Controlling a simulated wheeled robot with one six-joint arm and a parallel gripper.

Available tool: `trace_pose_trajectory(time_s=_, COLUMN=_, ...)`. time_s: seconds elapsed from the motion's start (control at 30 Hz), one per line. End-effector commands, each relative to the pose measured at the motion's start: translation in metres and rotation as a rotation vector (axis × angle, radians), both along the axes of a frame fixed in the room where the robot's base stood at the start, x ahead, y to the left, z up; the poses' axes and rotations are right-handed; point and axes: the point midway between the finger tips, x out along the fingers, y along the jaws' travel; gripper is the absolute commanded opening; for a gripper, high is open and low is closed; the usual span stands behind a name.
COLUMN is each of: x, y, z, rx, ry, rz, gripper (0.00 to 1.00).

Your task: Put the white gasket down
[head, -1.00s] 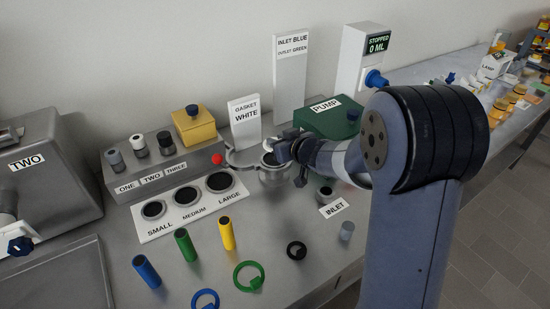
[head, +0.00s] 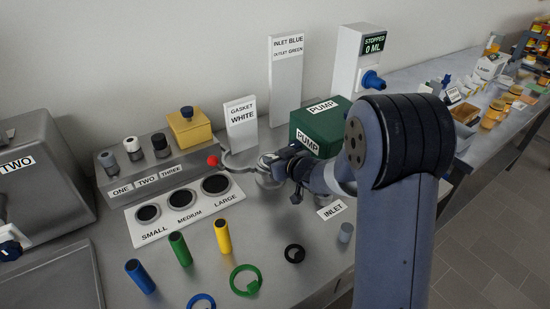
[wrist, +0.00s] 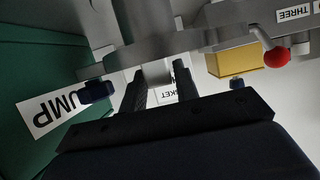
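My gripper (head: 276,164) is low over the round metal cup (head: 268,181) in front of the GASKET WHITE sign (head: 240,124). In the wrist view my gripper's two dark fingers (wrist: 159,84) have a pale block (wrist: 157,72) between them, which looks like the white gasket's tab. A pale patch of the gasket (head: 267,159) shows at the fingertips in the head view. The gasket's ring is mostly hidden, so I cannot tell whether it touches the cup.
The green pump (head: 316,129) stands close behind and right of my gripper. A red ball-ended lever (head: 212,160) is to the left, near the sizing plate (head: 148,232).

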Motion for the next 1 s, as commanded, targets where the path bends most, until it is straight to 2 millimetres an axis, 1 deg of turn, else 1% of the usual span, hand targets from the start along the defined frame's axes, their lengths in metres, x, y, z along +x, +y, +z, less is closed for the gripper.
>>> trace_pose_trajectory(time_s=0.03, x=0.0, y=0.0, z=0.0, rx=0.0, ry=0.0, rz=0.0, gripper=0.33)
trace_pose_trajectory(time_s=0.17, x=0.0, y=0.0, z=0.001, rx=0.0, ry=0.0, rz=0.0, gripper=0.44)
trace_pose_trajectory(time_s=0.4, x=0.0, y=0.0, z=0.001, rx=0.0, ry=0.0, rz=0.0, gripper=0.45)
trace_pose_trajectory(time_s=0.53, x=0.0, y=0.0, z=0.009, rx=0.0, ry=-0.001, rz=0.0, gripper=0.45)
trace_pose_trajectory(time_s=0.67, x=-0.015, y=-0.011, z=0.014, rx=0.0, ry=-0.003, rz=-0.001, gripper=0.45)
trace_pose_trajectory(time_s=1.0, x=-0.067, y=-0.046, z=0.041, rx=-0.001, ry=-0.003, rz=-0.002, gripper=0.45)
